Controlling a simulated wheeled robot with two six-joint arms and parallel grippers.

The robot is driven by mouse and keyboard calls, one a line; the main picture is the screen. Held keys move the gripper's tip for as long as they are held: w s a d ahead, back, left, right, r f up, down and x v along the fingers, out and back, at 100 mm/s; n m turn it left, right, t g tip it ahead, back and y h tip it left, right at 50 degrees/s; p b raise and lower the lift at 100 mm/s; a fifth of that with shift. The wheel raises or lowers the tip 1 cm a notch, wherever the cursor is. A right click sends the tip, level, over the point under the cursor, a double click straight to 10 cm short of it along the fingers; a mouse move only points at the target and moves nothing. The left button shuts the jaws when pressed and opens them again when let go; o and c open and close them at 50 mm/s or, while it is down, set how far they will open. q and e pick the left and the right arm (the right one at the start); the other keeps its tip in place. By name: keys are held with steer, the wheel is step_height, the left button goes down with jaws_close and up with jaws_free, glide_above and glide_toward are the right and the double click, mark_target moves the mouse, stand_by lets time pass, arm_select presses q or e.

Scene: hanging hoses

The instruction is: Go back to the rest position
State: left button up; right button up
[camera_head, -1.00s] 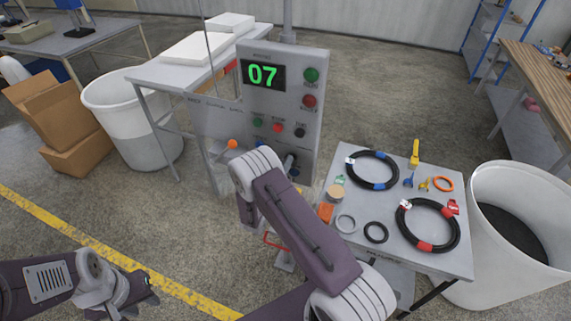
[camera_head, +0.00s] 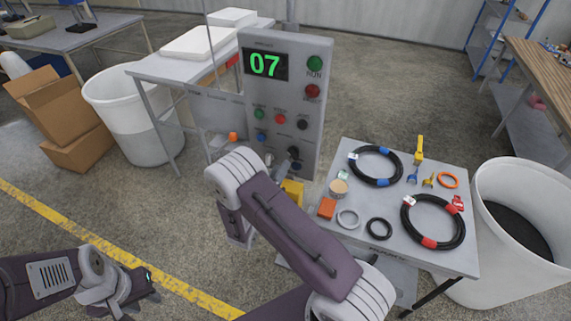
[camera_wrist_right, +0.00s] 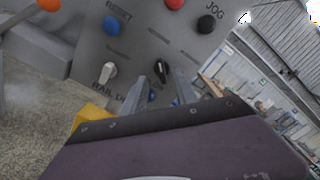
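My left gripper (camera_head: 125,297) is low at the left edge of the head view, over bare floor and apart from everything; its fingers are too unclear to read. My right arm bends in front of the control panel (camera_head: 310,130), and its gripper is hidden behind the arm in the head view. In the right wrist view my right gripper (camera_wrist_right: 160,92) shows two grey fingers spread apart with nothing between them. Beyond them is the panel face with a black knob (camera_wrist_right: 161,70) and a light grey knob (camera_wrist_right: 108,72). I cannot tell whether the fingers touch it.
The panel display (camera_head: 265,65) reads 07. At the right a small table (camera_head: 345,152) holds a blue-marked hose (camera_head: 375,180), a red-marked hose (camera_head: 430,242) and small rings. A white bin (camera_head: 540,190) stands beside it. Another bin (camera_head: 140,140) and cardboard boxes (camera_head: 55,120) stand left.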

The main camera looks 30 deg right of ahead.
steer(key=shift+v, duration=1.15)
